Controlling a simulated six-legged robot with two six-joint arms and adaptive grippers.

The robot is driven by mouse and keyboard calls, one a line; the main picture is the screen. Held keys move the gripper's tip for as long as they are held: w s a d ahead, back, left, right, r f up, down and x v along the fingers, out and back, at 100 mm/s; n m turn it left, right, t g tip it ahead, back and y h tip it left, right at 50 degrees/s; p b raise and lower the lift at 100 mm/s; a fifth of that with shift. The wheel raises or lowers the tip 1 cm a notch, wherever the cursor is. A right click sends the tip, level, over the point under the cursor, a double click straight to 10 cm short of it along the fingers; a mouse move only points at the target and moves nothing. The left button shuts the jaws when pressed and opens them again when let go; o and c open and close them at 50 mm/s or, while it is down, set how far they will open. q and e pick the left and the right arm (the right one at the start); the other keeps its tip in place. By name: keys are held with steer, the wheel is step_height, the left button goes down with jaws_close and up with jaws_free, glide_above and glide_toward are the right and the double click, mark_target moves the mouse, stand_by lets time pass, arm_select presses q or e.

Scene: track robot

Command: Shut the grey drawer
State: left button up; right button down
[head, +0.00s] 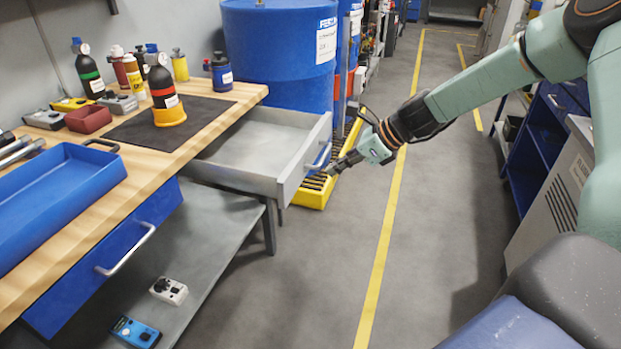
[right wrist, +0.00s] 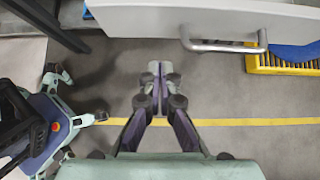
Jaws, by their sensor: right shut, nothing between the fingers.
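The grey drawer (head: 250,150) stands pulled out from the far end of the wooden workbench, and its inside looks empty. Its front has a bar handle (head: 318,160). In the right wrist view the drawer front (right wrist: 150,22) crosses the top, with the handle (right wrist: 222,46) right of centre. My right gripper (head: 333,171) is shut and empty, just outside the drawer front near the handle. In the right wrist view its fingertips (right wrist: 157,72) lie below and left of the handle, apart from it. My left gripper is not in view.
A blue drawer (head: 110,255) sits under the bench nearer me. Blue barrels (head: 280,55) stand on a yellow pallet (head: 312,195) behind the grey drawer. Bottles, a blue tray (head: 55,200) and small boxes are on the bench. The aisle floor with the yellow line (head: 385,235) is clear.

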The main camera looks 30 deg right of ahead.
mark_target(299, 177)
steer(key=shift+w+a+f+b, duration=0.4)
steer(key=shift+w+a+b, duration=0.25)
steer(key=shift+w+b, duration=0.2)
steer(key=shift+w+a+f+b, duration=0.45)
steer(key=shift+w+a+b, duration=0.3)
steer(key=shift+b, duration=0.15)
steer(key=shift+w+a+f+b, duration=0.4)
steer(key=shift+w+a+b, duration=0.2)
steer(key=shift+w+b, duration=0.25)
